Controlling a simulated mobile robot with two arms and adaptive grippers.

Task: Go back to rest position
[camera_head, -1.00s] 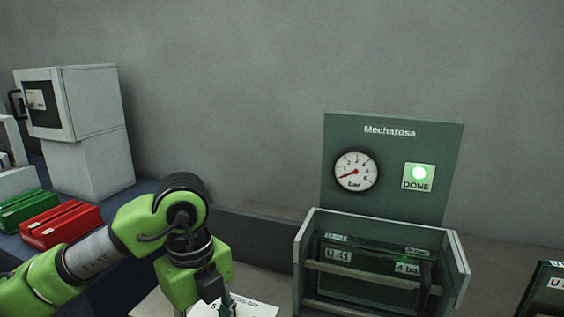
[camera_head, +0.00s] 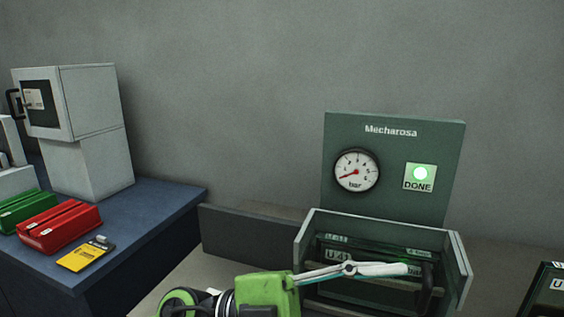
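My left gripper (camera_head: 390,269) is low in the view, its green wrist (camera_head: 265,292) at the bottom centre. A long pale metal part with a round pivot reaches right from the wrist, in front of the green Mecharosa station's frame holder (camera_head: 455,268). I cannot tell whether this part is the gripper's fingers or a held tool, nor whether the gripper is open or shut. A dark frame marked U 41 (camera_head: 340,255) sits in the holder, partly covered by the arm. My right gripper is not in view.
The station panel (camera_head: 390,135) has a bar gauge (camera_head: 356,170) and a lit green DONE lamp (camera_head: 420,174). A blue table (camera_head: 150,215) at left carries a white machine (camera_head: 85,140), green (camera_head: 28,210) and red boxes (camera_head: 60,227) and a yellow card (camera_head: 85,257). Another dark frame (camera_head: 548,292) stands at right.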

